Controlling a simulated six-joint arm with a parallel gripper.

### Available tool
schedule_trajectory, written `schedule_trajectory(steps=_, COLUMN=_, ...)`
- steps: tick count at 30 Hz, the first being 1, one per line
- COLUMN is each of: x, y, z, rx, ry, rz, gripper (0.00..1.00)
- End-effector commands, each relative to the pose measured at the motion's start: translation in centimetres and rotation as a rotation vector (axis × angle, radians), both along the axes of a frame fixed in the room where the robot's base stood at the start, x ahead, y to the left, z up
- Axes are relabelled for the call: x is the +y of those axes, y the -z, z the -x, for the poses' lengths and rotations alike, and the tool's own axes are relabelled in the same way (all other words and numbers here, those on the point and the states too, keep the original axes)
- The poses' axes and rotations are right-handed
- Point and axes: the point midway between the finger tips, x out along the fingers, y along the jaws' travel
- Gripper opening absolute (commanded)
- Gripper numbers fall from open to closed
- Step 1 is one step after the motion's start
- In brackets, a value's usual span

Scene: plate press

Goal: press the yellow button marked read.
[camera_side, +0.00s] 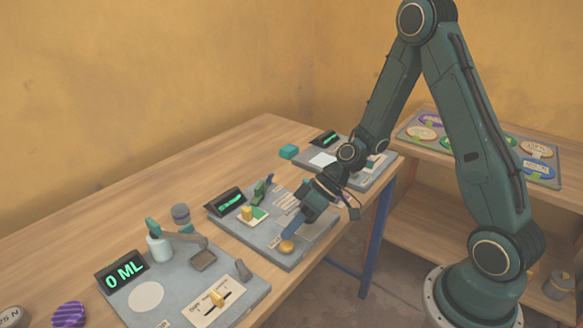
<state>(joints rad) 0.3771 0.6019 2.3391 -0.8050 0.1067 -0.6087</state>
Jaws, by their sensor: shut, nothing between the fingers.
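A round yellow-gold button (286,247) sits near the front edge of the middle grey panel (262,240). My gripper (288,234) is shut and empty, with its blue fingers pointing down at the button. The fingertips are right at the button's upper edge in the picture. I cannot tell whether they touch it or are just above it. Any marking by the button is too small to read. A dark display (229,201) with blurred green characters stands at the back left of this panel.
A small plate with a yellow block (247,213) and a green lever (260,191) stand on the middle panel. A teal block (289,152) lies on the table behind.

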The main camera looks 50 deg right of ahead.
Motion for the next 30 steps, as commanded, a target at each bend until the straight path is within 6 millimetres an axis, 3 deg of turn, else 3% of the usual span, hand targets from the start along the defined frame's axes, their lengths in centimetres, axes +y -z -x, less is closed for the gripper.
schedule_trajectory(steps=18, x=0.0, y=-4.2, z=0.0, rx=-0.003, ry=0.0, rz=0.001, gripper=0.0)
schedule_trajectory(steps=30, x=0.0, y=-4.4, z=0.0, rx=0.0, ry=0.002, rz=0.0, gripper=0.0)
